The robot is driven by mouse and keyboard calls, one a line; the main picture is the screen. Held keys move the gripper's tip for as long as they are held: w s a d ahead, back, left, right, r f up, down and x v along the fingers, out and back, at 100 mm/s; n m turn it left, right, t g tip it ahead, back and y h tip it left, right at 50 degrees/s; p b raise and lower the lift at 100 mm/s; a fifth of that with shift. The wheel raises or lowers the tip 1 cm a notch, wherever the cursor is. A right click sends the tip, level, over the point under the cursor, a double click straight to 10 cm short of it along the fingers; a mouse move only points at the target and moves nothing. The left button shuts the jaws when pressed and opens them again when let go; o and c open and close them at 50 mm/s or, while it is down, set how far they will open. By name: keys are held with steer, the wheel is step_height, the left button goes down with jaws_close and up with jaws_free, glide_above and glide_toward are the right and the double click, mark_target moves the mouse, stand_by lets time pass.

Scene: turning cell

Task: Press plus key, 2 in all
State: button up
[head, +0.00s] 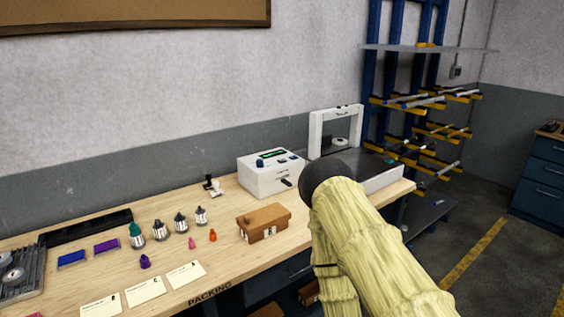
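A white box-shaped device (262,182) stands toward the back of the wooden bench. Its sloped top has a dark display with green, a blue knob and small keys (282,161); a dark lever or handle sticks out at its front. The marks on the keys are too small to read, so I cannot tell which is the plus key. My arm, in a pale yellow sleeve, rises from the lower right and ends in a dark rounded part just right of the device. My gripper does not show; no fingers are visible.
A white-framed machine (316,134) stands behind my arm. A brown carton (264,219) sits in front of the device. Ink bottles (181,224), stamps (213,187), pads and white cards (145,291) lie to the left. A blue rack (376,60) is at the right.

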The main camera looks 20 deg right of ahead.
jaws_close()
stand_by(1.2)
